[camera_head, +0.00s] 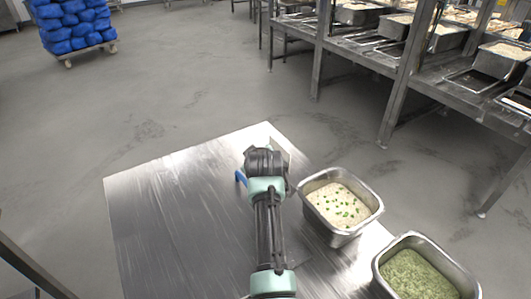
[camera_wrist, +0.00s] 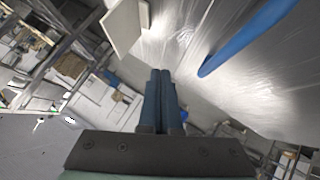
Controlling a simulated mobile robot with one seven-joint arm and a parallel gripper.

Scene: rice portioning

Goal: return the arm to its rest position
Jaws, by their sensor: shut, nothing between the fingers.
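My gripper (camera_wrist: 160,74) shows in the wrist view with its two dark fingers together and nothing between them. In the head view my arm reaches forward over the steel table (camera_head: 150,215), and its wrist hides the fingers. A blue handle-like piece (camera_head: 240,177) shows just left of my wrist. In the wrist view a long blue bar (camera_wrist: 245,40) lies at the upper right, apart from the fingers. A pale flat block (camera_wrist: 124,26) is at the upper left. I cannot tell whether the bar and block are joined.
A steel pan of rice with green bits (camera_head: 340,233) stands right of my arm. A pan of green food (camera_head: 383,281) is at the lower right. Racks with pans (camera_head: 400,95) stand at the back right, and blue sacks (camera_head: 75,28) at the back left. The table's left part is clear.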

